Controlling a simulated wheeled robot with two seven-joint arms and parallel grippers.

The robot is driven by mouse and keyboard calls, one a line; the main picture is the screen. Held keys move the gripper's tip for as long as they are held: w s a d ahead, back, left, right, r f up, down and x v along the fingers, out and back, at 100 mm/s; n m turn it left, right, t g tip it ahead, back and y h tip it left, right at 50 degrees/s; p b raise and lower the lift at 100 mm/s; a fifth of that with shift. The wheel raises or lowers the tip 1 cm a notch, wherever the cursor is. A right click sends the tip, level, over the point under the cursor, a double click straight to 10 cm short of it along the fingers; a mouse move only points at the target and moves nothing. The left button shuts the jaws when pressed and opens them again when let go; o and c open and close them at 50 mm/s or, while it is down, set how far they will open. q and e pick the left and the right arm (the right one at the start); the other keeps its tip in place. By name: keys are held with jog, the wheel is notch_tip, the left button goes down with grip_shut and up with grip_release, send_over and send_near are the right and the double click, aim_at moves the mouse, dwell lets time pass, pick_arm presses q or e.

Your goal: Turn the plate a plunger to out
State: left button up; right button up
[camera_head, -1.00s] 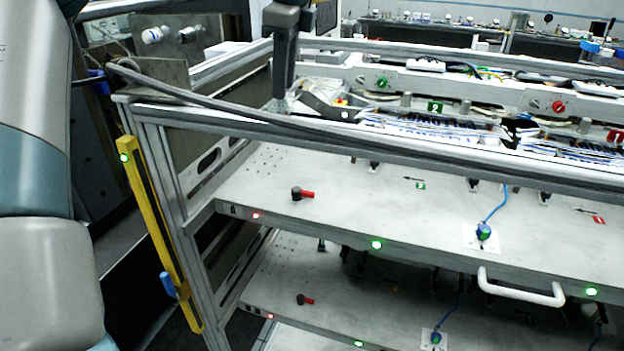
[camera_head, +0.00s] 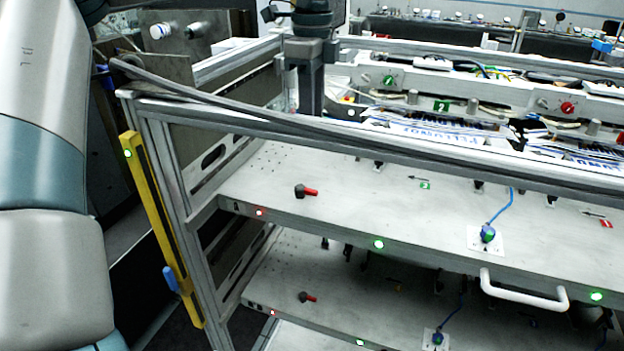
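The upper plate, marked A (camera_head: 350,205), is a pale grey shelf in the rack. Its plunger (camera_head: 306,191) stands near its left front corner, a black knob with a red handle pointing right. A red light (camera_head: 259,212) glows on the plate's front edge below it. My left gripper (camera_head: 308,108), dark grey, hangs pointing down from the top edge of the picture, behind the rack's upper front rail and well above the plunger, not touching it. Its fingertips are partly hidden, so I cannot tell whether it is open. My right gripper is not in view.
A lower plate (camera_head: 340,325) has a similar red-handled plunger (camera_head: 307,297). A white handle (camera_head: 522,290) and a blue cable plug (camera_head: 487,233) are to the right. A yellow upright (camera_head: 155,220) stands left.

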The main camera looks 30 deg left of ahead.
aim_at(311, 190)
pick_arm(q)
notch_tip(311, 190, down, 16)
jog(key=p, duration=0.5)
jog(key=shift+a+r, duration=0.1)
jog(key=shift+r, duration=0.1)
jog(key=shift+c, duration=0.3)
grip_shut()
